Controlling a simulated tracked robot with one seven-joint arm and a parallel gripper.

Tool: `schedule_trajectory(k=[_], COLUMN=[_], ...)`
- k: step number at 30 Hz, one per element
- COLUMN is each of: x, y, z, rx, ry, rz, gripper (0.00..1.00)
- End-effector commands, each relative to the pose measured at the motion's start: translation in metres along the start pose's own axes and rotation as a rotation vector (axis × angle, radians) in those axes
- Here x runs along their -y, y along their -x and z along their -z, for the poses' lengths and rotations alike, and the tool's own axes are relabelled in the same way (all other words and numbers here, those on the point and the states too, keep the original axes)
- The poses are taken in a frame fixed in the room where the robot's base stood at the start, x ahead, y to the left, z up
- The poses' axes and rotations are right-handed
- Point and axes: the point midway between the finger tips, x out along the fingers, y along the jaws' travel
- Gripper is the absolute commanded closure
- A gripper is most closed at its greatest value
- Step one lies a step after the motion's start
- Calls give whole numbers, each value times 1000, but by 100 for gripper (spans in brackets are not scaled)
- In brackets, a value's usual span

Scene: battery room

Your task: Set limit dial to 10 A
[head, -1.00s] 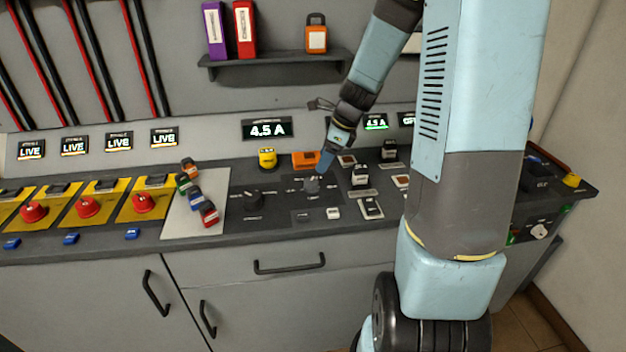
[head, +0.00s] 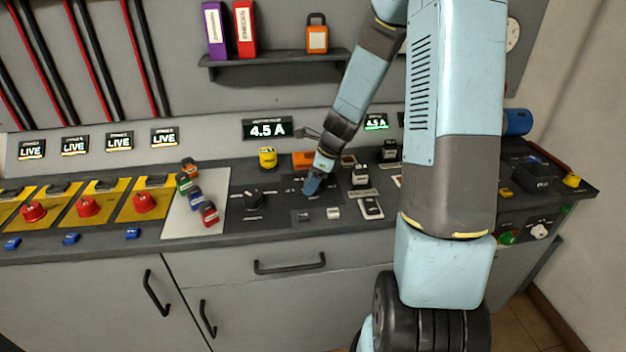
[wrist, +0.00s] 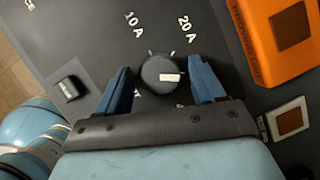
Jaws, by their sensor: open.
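The limit dial (wrist: 158,74) is a round dark knob with a white mark on its right side in the wrist view. The printed labels 10 A (wrist: 135,25) and 20 A (wrist: 187,30) lie beyond it on the panel. My gripper (wrist: 160,70) is open, with one blue finger on each side of the dial. A gap shows on both sides of the knob. In the head view my gripper (head: 313,184) is down at the panel and hides most of the dial. A display above (head: 267,129) reads 4.5 A.
An orange block (wrist: 280,35) stands close to the right of my gripper in the wrist view. A small dark block (wrist: 69,88) is at left. Another black knob (head: 253,197) and a yellow button (head: 267,158) are nearby. Several coloured padlocks (head: 196,200) lie further left.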

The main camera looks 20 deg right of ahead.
Motion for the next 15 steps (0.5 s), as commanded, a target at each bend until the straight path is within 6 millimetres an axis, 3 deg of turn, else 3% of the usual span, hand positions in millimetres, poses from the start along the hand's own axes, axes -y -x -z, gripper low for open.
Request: schedule_trajectory(k=[2,15], x=[0,0], y=[0,0], z=[0,0], rx=[0,0], ry=[0,0], rz=[0,1], gripper=[33,76])
